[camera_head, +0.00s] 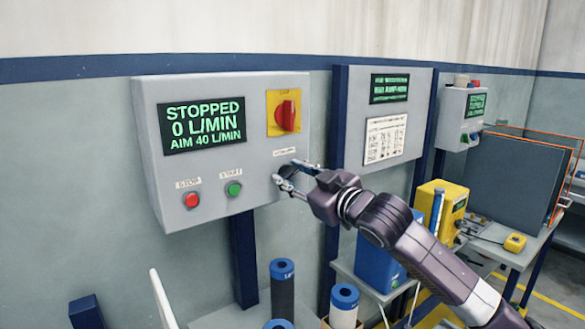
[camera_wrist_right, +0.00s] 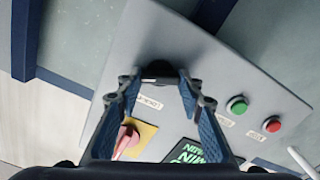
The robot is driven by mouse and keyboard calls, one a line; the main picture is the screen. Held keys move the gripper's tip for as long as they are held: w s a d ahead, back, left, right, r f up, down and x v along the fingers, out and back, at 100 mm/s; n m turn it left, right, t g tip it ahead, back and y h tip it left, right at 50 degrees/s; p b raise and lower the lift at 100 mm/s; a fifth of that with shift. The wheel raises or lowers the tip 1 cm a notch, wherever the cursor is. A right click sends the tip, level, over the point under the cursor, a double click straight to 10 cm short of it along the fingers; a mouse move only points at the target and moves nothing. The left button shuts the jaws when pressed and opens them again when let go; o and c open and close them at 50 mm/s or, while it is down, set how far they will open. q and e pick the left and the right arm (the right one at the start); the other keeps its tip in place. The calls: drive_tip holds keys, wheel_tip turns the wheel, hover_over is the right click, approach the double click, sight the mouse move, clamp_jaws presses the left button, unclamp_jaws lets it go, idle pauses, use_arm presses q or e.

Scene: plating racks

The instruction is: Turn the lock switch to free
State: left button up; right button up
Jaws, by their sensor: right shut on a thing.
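The grey control box (camera_head: 215,170) hangs on a blue post. A small pale label (camera_head: 285,153) is on its right side, its text too small to read surely. My right gripper (camera_head: 287,171) reaches in from the right, its fingertips at the panel just below that label. In the right wrist view, the fingers of my right gripper (camera_wrist_right: 157,80) are closed around a small dark switch (camera_wrist_right: 158,70), which I take as the lock switch. My left gripper is not in view.
The box carries a display reading "STOPPED 0 L/MIN AIM 40 L/MIN" (camera_head: 201,125), a red knob on yellow (camera_head: 286,112), a red stop button (camera_head: 191,200) and a green start button (camera_head: 233,189). Blue-capped cylinders (camera_head: 282,290) stand below. A second panel (camera_head: 350,130) is to the right.

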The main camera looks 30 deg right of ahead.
drive_tip(key=n+p, duration=0.2)
drive_tip(key=n, duration=0.1)
drive_tip(key=shift+r+n, duration=0.1)
drive_tip(key=shift+n, duration=0.3)
drive_tip(key=n+p, duration=0.2)
drive_tip(key=n, duration=0.1)
drive_tip(key=shift+a+n, duration=0.1)
drive_tip(key=shift+n, duration=0.2)
drive_tip(key=n+p, duration=0.2)
drive_tip(key=shift+n, duration=0.3)
drive_tip(key=shift+f+n+p, duration=0.2)
drive_tip(key=shift+n+p, duration=0.15)
drive_tip(key=shift+n, duration=0.35)
drive_tip(key=shift+f+n+p, duration=0.15)
drive_tip(key=shift+n+p, duration=0.15)
drive_tip(key=shift+n, duration=0.4)
drive_tip(key=shift+f, duration=0.1)
drive_tip(key=o, duration=1.2)
drive_tip(key=shift+c, duration=0.2)
drive_tip(key=shift+s, duration=0.15)
